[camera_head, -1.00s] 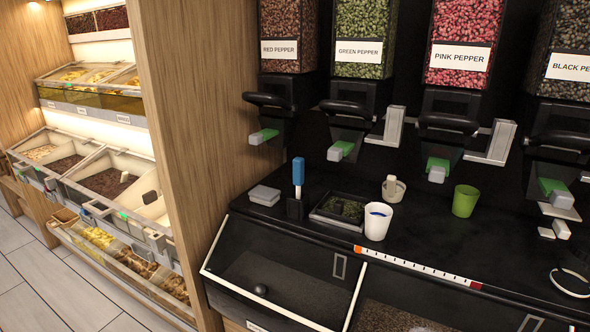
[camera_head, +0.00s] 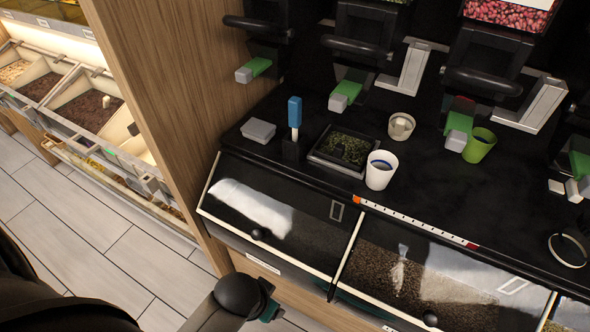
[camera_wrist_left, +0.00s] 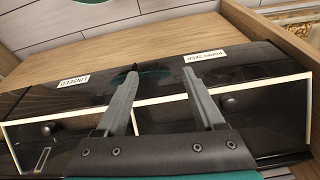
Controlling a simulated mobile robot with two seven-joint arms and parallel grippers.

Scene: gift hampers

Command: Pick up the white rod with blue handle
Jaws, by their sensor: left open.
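The white rod with the blue handle (camera_head: 295,112) stands upright in a small black holder (camera_head: 291,150) on the black counter, blue end up. Its lower part is hidden in the holder. My left gripper (camera_wrist_left: 160,73) is open and empty in the left wrist view, in front of the black drawer fronts. The rod does not show in that view. In the head view my left arm is at the bottom, well below and in front of the rod. My right gripper is not in view.
A grey box (camera_head: 258,130) stands left of the rod. A tray of dark green herbs (camera_head: 343,150), a white cup (camera_head: 380,172), a beige cup (camera_head: 401,126) and a green cup (camera_head: 479,146) are to its right. Dispensers with green levers (camera_head: 346,92) hang above. A wooden panel (camera_head: 170,90) borders the left.

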